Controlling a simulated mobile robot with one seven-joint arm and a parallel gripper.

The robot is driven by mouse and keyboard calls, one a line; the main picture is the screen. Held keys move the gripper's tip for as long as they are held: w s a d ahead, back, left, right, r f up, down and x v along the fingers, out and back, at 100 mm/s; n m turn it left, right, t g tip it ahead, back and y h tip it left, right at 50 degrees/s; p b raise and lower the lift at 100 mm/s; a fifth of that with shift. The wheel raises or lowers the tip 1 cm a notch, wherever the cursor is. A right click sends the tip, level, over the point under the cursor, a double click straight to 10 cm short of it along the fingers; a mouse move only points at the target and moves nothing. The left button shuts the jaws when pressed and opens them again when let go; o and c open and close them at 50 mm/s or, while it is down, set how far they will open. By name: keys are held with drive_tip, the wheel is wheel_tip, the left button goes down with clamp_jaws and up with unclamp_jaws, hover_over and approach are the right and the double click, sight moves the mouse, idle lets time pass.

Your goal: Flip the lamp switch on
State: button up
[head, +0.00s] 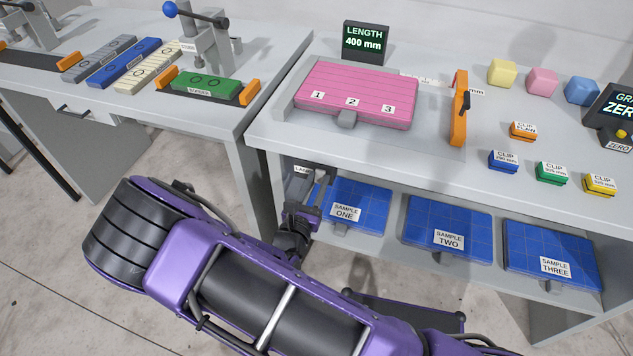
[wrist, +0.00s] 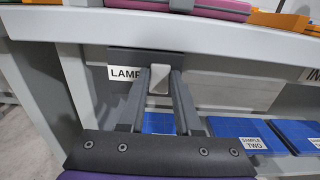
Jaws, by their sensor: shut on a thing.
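The lamp switch (wrist: 160,76) is a pale grey lever or rocker below a dark plate, on the front of the bench under its top edge. A white label (wrist: 123,73), reading "LAMP" as far as it shows, is to its left. My gripper (wrist: 159,84) has one finger on each side of the switch, shut on it. In the head view my gripper (head: 300,192) is at the bench's left front, by the partly hidden label (head: 301,169). The switch itself is hard to make out there. I cannot tell whether it is on or off.
A shelf under the bench top holds blue sample panels one (head: 366,196), two (head: 465,218) and three (head: 590,267), right of my gripper. A second bench (head: 60,100) stands left, with a gap between.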

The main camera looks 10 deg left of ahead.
clamp_jaws()
drive_tip(key=shift+f, duration=0.1)
drive_tip(key=shift+f+b, duration=0.25)
drive_tip(key=shift+b, duration=0.2)
drive_tip(key=f+t+b, duration=0.1)
drive_tip(key=t+b, duration=0.1)
drive_tip(key=shift+b, duration=0.35)
drive_tip(key=shift+f+t+b, duration=0.1)
drive_tip(key=shift+t+b, duration=0.8)
drive_tip(key=shift+b, duration=0.05)
drive_tip(key=shift+r+t+b, duration=0.2)
drive_tip(key=shift+t+b, duration=0.2)
drive_tip(key=shift+t, duration=0.2)
